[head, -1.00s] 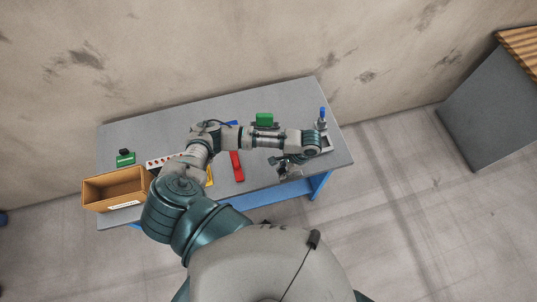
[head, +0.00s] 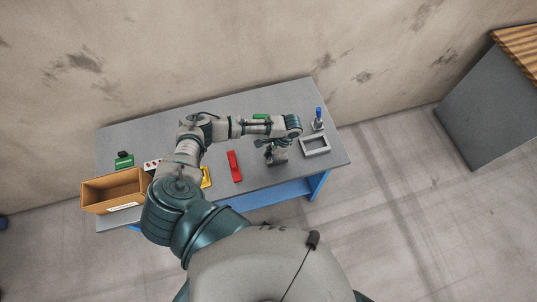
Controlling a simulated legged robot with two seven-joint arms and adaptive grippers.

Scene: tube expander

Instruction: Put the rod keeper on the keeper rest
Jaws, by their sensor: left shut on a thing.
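My left gripper (head: 277,156) is above the front part of the grey table, right of the red part (head: 235,166). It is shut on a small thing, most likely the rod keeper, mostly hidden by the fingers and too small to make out. A grey rectangular frame (head: 316,154) lies on the table to the right of the gripper, apart from it. I cannot tell which thing is the keeper rest. A green part (head: 260,116) behind my left forearm is mostly covered. My right gripper is out of view.
A blue-topped stand (head: 318,122) is behind the grey frame. A yellow part (head: 206,178) lies left of the red one. At the left are an open brown box (head: 112,203), a green block (head: 124,160) and a white strip with red dots (head: 153,165).

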